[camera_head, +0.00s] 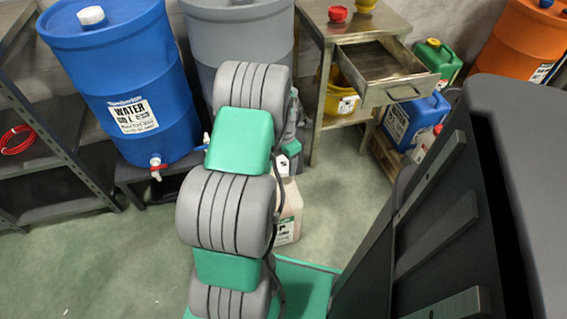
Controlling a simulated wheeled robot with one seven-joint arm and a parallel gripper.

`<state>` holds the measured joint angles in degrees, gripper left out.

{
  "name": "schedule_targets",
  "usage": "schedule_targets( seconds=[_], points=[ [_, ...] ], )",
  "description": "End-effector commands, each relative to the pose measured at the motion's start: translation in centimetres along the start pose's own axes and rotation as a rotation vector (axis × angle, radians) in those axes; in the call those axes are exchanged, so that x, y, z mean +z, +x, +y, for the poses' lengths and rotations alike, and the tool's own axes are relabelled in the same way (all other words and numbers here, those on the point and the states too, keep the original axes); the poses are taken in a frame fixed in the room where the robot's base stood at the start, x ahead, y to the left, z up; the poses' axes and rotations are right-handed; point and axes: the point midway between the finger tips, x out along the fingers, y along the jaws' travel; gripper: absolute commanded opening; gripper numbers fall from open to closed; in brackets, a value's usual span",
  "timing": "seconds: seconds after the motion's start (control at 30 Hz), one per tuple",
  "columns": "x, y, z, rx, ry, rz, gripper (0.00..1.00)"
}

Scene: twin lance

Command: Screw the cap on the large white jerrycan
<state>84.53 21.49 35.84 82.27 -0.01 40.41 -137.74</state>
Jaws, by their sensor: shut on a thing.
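The white jerrycan (291,212) stands on the floor behind my arm. Only its right side shows, cream-white with a label low down; my arm hides the rest. Its mouth and any cap on it cannot be made out. My arm reaches forward across the middle of the picture, with a slim grey and green part just above the jerrycan. My gripper's fingers are hidden behind the arm, so what they hold does not show.
A metal table has its drawer (386,73) pulled open; a red cap (338,14) and a yellow one (366,4) lie on top. A blue water barrel (125,75) with a tap stands left. Blue (412,122) and green (437,60) jerrycans stand right. Floor is clear at lower left.

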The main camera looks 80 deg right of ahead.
Motion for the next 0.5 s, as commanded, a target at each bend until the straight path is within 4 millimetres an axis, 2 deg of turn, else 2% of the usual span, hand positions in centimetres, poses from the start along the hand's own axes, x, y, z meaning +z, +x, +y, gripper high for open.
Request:
schedule_targets(
  seconds=[0.3, 0.5],
  points=[
    [0.0, 3.9, 0.0, 0.0, 0.001, -0.001, 0.2],
    [0.0, 5.6, 0.1, 0.0, 0.001, 0.0, 0.2]
  ],
)
